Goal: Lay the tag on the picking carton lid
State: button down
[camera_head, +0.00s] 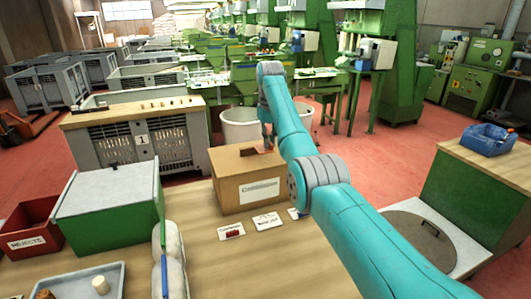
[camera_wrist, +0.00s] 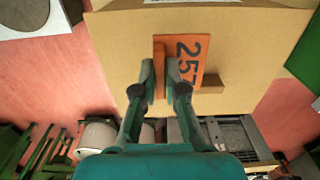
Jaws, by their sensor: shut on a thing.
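The orange tag (camera_wrist: 186,58) with black figures, "25" being readable, shows in the wrist view at the fingertips. My gripper (camera_wrist: 161,72) is shut on its edge, and the fingers hide part of it. The tag is over the picking carton's lid (camera_wrist: 118,50), a plain brown cardboard surface. I cannot tell whether the tag touches the lid. In the head view the carton (camera_head: 231,190) stands on the wooden table with a white label on its front. My gripper is at its top right, mostly hidden by my arm.
A green box with a grey lid (camera_head: 110,188), a red rejects bin (camera_head: 30,228) and a grey tray (camera_head: 75,285) stand on the left. White cards (camera_head: 231,231) lie before the carton. A darker brown patch (camera_wrist: 212,84) shows beside the tag.

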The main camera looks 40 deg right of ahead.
aim_at(269, 159)
jog(key=shift+f, duration=2.15)
jog(key=shift+f, duration=0.1)
jog(key=c, duration=1.2)
grip_release()
notch_tip(269, 159, up, 12)
jog(key=shift+r, duration=0.1)
